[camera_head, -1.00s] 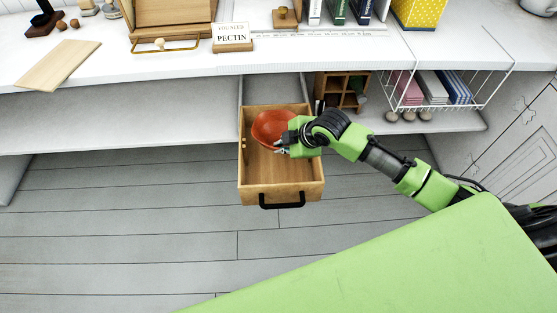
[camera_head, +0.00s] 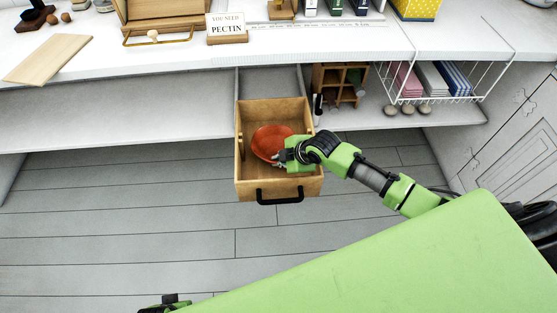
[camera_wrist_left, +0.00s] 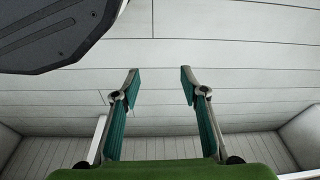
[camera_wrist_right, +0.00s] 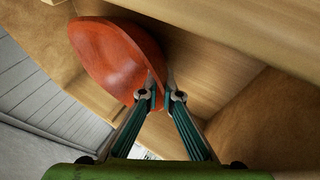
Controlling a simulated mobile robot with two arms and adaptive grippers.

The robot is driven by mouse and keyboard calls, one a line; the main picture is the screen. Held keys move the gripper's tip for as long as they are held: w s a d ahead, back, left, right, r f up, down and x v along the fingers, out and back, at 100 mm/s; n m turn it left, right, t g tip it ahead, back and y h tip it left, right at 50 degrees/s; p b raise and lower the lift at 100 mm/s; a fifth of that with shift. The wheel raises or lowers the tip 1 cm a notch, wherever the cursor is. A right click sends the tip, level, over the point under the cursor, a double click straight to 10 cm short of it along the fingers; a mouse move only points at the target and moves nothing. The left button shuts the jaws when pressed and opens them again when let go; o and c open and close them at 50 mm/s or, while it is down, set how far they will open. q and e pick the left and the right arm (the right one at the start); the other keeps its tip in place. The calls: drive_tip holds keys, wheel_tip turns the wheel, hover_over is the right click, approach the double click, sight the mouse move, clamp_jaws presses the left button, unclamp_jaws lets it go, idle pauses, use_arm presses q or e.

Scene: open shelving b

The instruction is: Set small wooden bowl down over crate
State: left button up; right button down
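The small bowl (camera_head: 268,142) is reddish-orange and shows inside the outline of an open wooden crate (camera_head: 279,192), a drawer-like box with a black front handle. My right gripper (camera_head: 282,157) is at the bowl's right side. In the right wrist view, its fingertips (camera_wrist_right: 160,98) are closed on the rim of the bowl (camera_wrist_right: 112,58), which is tilted beside wooden walls. Whether the bowl touches the crate floor cannot be told. In the left wrist view, my left gripper (camera_wrist_left: 160,85) is open and empty over the floor.
A "PECTIN" sign (camera_head: 227,28) is on the counter above. Grey plank floor (camera_head: 130,210) is clear at left.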

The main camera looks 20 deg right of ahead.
drive_tip(key=c, duration=2.7)
unclamp_jaws()
drive_tip(key=shift+f, duration=0.1)
drive_tip(key=o, duration=0.4)
use_arm(q)
drive_tip(key=shift+r, duration=0.1)
use_arm(e)
drive_tip(key=shift+s+r, duration=0.1)
drive_tip(key=shift+r, duration=0.2)
use_arm(q)
drive_tip(key=s+f+p, duration=0.2)
drive_tip(key=s+f, duration=0.2)
drive_tip(key=f, duration=0.2)
drive_tip(key=shift+a+f+g, duration=0.25)
drive_tip(key=shift+g, duration=0.05)
use_arm(e)
drive_tip(key=shift+v, duration=3.6)
use_arm(q)
drive_tip(key=shift+r, duration=0.1)
use_arm(e)
drive_tip(key=shift+r, duration=0.1)
